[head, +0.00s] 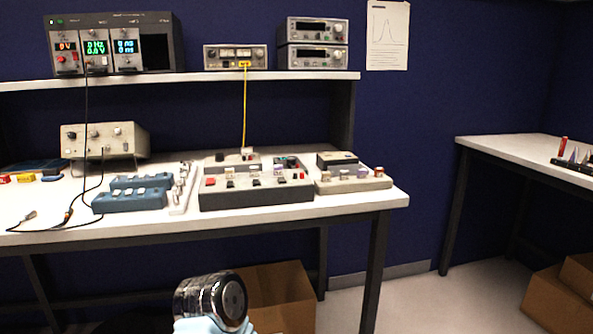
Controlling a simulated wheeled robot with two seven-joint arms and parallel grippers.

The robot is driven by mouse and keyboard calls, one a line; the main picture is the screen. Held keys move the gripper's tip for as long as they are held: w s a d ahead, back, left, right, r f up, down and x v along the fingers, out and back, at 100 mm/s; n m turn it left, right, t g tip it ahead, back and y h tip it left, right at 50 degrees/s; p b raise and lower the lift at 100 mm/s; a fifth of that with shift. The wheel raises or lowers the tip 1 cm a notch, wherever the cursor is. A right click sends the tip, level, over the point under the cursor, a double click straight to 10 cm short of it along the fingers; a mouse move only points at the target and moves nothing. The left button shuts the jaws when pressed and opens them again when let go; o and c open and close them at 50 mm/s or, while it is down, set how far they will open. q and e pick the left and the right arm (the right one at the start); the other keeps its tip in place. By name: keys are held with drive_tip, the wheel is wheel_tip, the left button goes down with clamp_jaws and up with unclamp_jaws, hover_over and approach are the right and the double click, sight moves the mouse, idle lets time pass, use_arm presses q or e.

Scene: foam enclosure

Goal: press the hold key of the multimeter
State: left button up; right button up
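I cannot single out the multimeter or its hold key for sure at this distance. One candidate is a low grey bench instrument (235,57) on the shelf, with a yellow lead hanging from its front. Its keys are too small to read. Two stacked grey instruments (313,43) with dark displays stand to its right. A dark cylindrical part of mine with a light blue piece shows at the bottom, well below and in front of the bench. Neither gripper's fingers are in view.
The white bench top (130,222) carries a grey module board (257,195), blue blocks (130,200), a beige instrument (104,140) and loose cables. A module rack (115,45) stands on the shelf (180,79).

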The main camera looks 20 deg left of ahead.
use_arm(q)
drive_tip(key=shift+c, duration=0.2)
clamp_jaws()
idle(0.3)
idle(1.1)
